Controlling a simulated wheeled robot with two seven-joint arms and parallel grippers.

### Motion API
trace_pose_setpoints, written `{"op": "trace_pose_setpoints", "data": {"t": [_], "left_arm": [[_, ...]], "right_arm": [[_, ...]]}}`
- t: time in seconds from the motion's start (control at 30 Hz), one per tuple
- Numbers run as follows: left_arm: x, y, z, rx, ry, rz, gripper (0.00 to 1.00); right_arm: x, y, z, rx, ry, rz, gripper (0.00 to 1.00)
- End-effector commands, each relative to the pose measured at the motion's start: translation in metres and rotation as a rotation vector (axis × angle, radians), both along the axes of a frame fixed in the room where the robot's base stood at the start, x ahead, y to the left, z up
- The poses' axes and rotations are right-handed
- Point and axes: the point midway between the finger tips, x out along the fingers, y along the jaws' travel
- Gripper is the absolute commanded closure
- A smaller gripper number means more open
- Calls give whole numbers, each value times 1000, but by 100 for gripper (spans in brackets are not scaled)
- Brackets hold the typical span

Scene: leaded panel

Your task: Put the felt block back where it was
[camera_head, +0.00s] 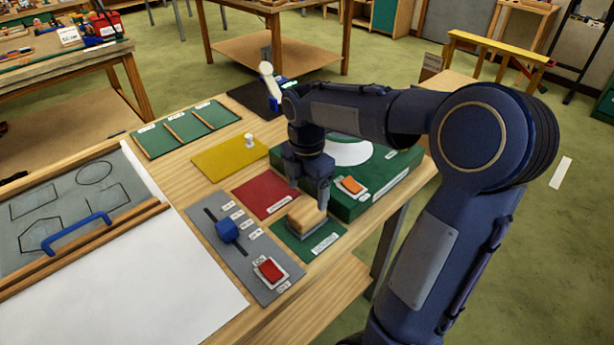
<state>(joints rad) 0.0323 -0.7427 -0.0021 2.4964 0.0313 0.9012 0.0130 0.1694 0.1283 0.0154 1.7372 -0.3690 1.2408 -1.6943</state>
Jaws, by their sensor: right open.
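The felt block (305,217), a tan block with a darker lower layer, sits on the small green mat (296,247) near the table's right edge. A white label on that mat is too small to read. My right gripper (310,197) points down at the block with its fingers apart. One fingertip is at the block's far left side and the other at its right side. I cannot tell whether they touch it. My left gripper is not in view.
Around the mat lie a red mat (265,195), a grey panel (211,234) with a blue slider and red switch, and a green box (395,176) with an orange switch. A yellow mat (215,162) holds a white knob. White paper (150,290) covers the front left.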

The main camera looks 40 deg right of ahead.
Motion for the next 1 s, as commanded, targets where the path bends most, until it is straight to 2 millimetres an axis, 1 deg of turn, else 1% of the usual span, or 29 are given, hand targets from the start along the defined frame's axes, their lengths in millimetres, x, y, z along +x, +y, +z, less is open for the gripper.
{"op": "trace_pose_setpoints", "data": {"t": [0.03,0.1,0.27,0.37,0.47,0.53,0.57,0.6,0.67,0.7,0.8,0.83,0.9,1.0], "left_arm": [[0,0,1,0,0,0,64],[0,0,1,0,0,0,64],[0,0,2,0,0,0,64],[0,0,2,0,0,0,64],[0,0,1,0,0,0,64],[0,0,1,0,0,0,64],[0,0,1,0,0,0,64],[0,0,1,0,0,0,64],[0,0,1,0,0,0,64],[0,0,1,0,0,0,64],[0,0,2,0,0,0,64],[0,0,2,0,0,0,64],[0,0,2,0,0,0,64],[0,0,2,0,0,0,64]], "right_arm": [[0,0,10,0,-4,0,24],[1,0,20,0,-3,0,24],[-1,1,34,2,-5,-11,24],[-14,9,40,24,-34,-110,24],[-40,26,44,87,-94,-348,24],[-65,44,45,163,-136,-577,24],[-76,52,44,200,-151,-683,24],[-89,63,42,255,-164,-824,24],[-108,78,37,343,-170,-1028,24],[-120,88,33,402,-166,-1157,24],[-142,108,21,532,-135,-1429,24],[-147,112,18,565,-125,-1493,24],[-156,121,12,625,-97,-1614,24],[-162,128,6,675,-65,-1714,24]]}}
